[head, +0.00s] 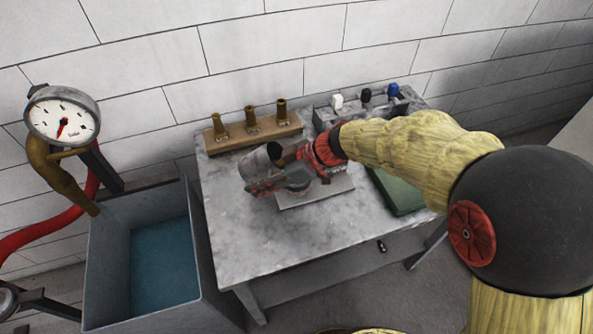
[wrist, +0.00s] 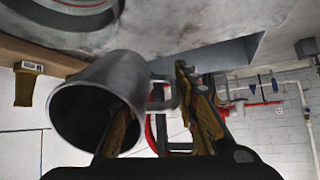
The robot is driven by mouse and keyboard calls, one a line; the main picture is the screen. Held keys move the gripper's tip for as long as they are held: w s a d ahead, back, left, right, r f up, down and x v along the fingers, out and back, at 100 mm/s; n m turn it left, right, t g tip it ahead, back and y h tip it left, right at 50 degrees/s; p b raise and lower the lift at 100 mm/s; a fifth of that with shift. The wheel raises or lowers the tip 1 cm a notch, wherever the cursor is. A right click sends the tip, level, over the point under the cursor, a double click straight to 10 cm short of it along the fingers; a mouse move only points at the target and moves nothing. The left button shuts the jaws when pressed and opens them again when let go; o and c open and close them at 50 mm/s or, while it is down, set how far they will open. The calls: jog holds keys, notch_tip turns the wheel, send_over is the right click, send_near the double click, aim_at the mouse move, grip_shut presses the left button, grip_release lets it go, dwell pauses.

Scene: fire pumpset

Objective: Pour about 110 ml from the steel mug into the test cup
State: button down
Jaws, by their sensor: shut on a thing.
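The steel mug (head: 258,164) is held over the middle of the grey table, leaning to the left in the head view. In the wrist view the mug (wrist: 95,85) shows its dark open mouth; its contents cannot be made out. My gripper (head: 265,185) is shut on the mug at its handle side, and in the wrist view its fingers (wrist: 160,112) stand around the handle. I cannot clearly make out the test cup. A round grey rim at the top left of the wrist view is cut off and I cannot tell what it is.
A flat grey plate (head: 318,191) lies under my gripper. A wooden block (head: 232,142) with brass fittings stands at the back, and a green case (head: 398,192) lies at right. A water-filled tank (head: 103,285) and a gauge (head: 62,118) are at left. The table's front left is clear.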

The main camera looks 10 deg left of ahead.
jog(key=shift+r, duration=0.15)
jog(key=f+h+p, duration=0.1)
jog(key=h+p, duration=0.1)
jog(key=p, duration=0.1)
jog(key=a+f+h+p, duration=0.1)
jog(key=h+p, duration=0.1)
jog(key=p, duration=0.1)
jog(key=shift+s+a+f+t+p, duration=0.15)
jog(key=shift+f+t+p, duration=0.15)
jog(key=shift+f+t, duration=0.1)
jog(key=shift+a+h+p, duration=0.1)
jog(key=shift+h+p, duration=0.2)
jog(key=shift+p, duration=0.6)
jog(key=h+p, duration=0.1)
jog(key=p, duration=0.2)
jog(key=a+h+p, duration=0.1)
jog(key=p, duration=0.3)
jog(key=h+p, duration=0.1)
jog(key=p, duration=0.3)
jog(key=shift+s+a+f+t, duration=0.15)
jog(key=shift+a+t, duration=0.1)
jog(key=shift+t, duration=0.15)
jog(key=h+p, duration=0.1)
jog(key=p, duration=0.1)
jog(key=shift+a+f+p, duration=0.1)
jog(key=shift+a+p, duration=0.1)
jog(key=shift+p, duration=0.2)
jog(key=shift+a+f+h+p, duration=0.15)
jog(key=shift+f+h+p, duration=0.1)
jog(key=shift+h+p, duration=0.25)
